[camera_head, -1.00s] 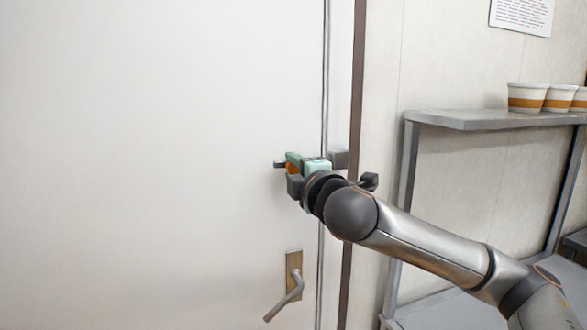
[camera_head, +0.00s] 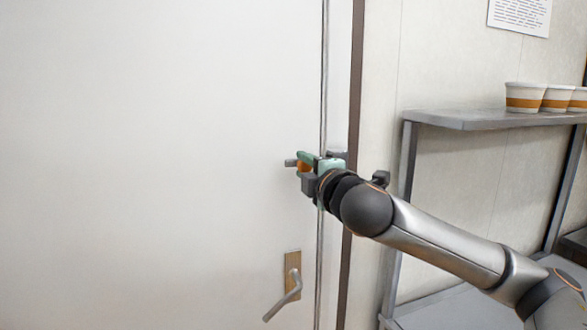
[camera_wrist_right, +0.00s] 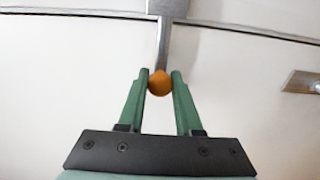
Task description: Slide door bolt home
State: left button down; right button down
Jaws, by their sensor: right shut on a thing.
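The white door (camera_head: 150,150) has a grey bolt near its right edge, and its left end (camera_head: 290,163) shows past my fingers. My right gripper (camera_head: 304,162) is shut on the bolt's orange knob (camera_head: 303,168). In the right wrist view the knob (camera_wrist_right: 160,83) sits between the green fingertips (camera_wrist_right: 160,76). The grey bar (camera_wrist_right: 164,45) runs from the knob up to a grey block (camera_wrist_right: 168,8). On the frame side a dark grey keeper (camera_head: 338,155) is partly hidden behind my gripper. I cannot tell how deep the bar sits in it. My left gripper is not in view.
A lever handle (camera_head: 287,297) on a brass plate is below the bolt. A brown frame strip (camera_head: 355,100) runs beside the door. A grey shelf (camera_head: 470,120) with several cups (camera_head: 525,97) stands at right. The door's left side is clear.

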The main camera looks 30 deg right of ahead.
jog(key=shift+s+d, duration=0.15)
jog(key=shift+d, duration=0.6)
jog(key=c, duration=0.6)
grip_release()
jog(key=b+v, duration=0.3)
jog(key=v, duration=0.9)
jog(key=shift+s+a, duration=0.15)
jog(key=shift+s, duration=0.1)
